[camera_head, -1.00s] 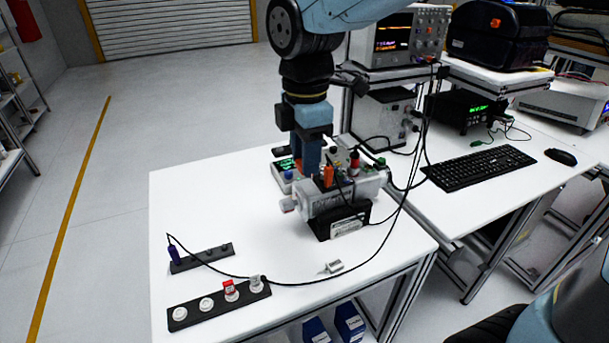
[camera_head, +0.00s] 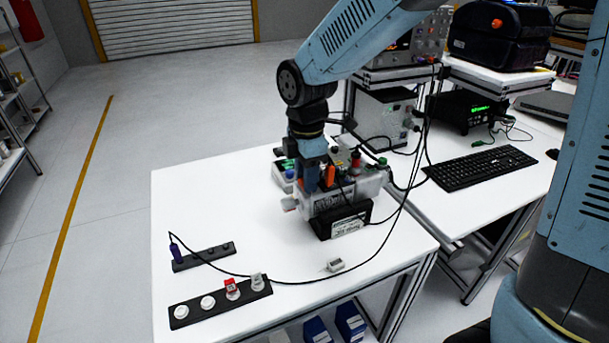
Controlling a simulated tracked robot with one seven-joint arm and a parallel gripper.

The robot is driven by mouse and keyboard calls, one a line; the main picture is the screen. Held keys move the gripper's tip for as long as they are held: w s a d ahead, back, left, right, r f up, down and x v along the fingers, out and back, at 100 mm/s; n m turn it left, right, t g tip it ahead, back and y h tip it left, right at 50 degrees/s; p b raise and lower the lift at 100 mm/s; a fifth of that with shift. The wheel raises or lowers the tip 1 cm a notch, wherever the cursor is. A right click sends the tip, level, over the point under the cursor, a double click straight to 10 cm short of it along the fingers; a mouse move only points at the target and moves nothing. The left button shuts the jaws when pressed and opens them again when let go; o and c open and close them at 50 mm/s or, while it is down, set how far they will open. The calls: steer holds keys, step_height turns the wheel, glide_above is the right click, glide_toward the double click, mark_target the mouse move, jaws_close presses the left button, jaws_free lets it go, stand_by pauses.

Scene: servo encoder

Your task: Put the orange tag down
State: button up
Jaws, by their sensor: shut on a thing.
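My gripper (camera_head: 312,182) points down just in front of the light grey servo unit (camera_head: 358,190), near its left end. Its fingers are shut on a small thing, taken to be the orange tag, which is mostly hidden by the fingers. An upright orange piece (camera_head: 331,176) stands on the unit just right of the fingers. The unit lies in a black cradle (camera_head: 345,222) with a white label. I cannot tell whether the held tag touches anything.
A black strip with round white pieces and a red one (camera_head: 232,288) lies at the front left. A shorter black strip (camera_head: 203,257) holds a purple probe (camera_head: 176,250), with its black cable crossing the table. A small white part (camera_head: 335,265) lies in front. The table's left (camera_head: 215,205) is clear.

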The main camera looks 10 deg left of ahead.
steer(key=shift+f, duration=0.1)
steer(key=o, duration=1)
step_height(320, 180, up, 12)
steer(key=shift+r, duration=0.15)
